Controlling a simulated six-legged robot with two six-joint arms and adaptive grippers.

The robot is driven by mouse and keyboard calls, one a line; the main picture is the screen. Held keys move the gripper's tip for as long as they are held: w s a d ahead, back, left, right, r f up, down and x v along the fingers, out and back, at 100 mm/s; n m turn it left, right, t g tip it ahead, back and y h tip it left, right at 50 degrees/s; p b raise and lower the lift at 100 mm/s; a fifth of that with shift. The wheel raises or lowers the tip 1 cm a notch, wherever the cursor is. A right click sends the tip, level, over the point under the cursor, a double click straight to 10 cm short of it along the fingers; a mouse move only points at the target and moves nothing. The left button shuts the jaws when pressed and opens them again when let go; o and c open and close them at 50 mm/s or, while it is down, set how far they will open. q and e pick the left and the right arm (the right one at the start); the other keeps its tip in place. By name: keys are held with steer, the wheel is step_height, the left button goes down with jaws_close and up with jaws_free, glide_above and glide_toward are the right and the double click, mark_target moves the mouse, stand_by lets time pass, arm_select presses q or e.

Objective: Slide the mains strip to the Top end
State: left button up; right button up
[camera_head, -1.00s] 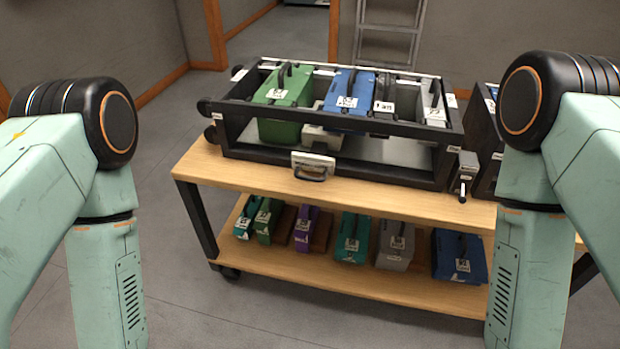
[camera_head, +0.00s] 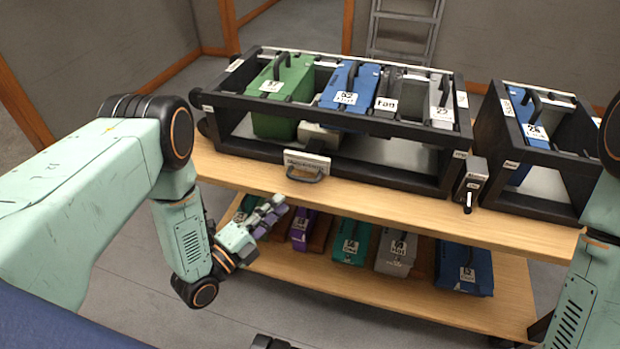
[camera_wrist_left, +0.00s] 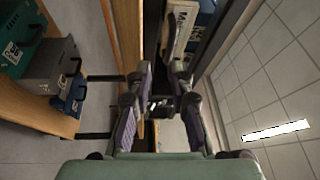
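A white labelled plate with a dark loop handle (camera_head: 307,165), which looks like the mains strip, sits on the front of the black rack (camera_head: 400,180) on the upper shelf. Its lettering is too small to read surely. It also seems to show in the left wrist view (camera_wrist_left: 178,30), ahead of the fingers. My left gripper (camera_head: 272,210) is low and left of the plate, in front of the shelf edge, apart from it. Its fingers (camera_wrist_left: 161,75) are spread with nothing clearly between them. Of my right arm only links show at the right edge. I cannot make out a Top end marking.
Green (camera_head: 282,95) and blue (camera_head: 350,90) modules stand in the rack. A grey box with a small lever (camera_head: 472,182) is at its right end. A smaller rack (camera_head: 540,160) stands further right. Several coloured modules line the lower shelf (camera_head: 330,275). Floor is clear at left.

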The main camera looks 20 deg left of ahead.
mark_target(296, 195)
arm_select(q)
steer(key=shift+m+t, duration=0.3)
steer(key=shift+m, duration=0.6)
steer(key=x, duration=0.2)
steer(key=b+x, duration=0.1)
steer(key=x, duration=0.1)
steer(key=r+b+x, duration=0.1)
steer(key=x, duration=0.1)
steer(key=shift+w, duration=0.25)
steer(key=shift+w+d+r, duration=0.15)
steer(key=shift+w+r, duration=0.05)
steer(key=shift+w, duration=0.15)
jaws_close()
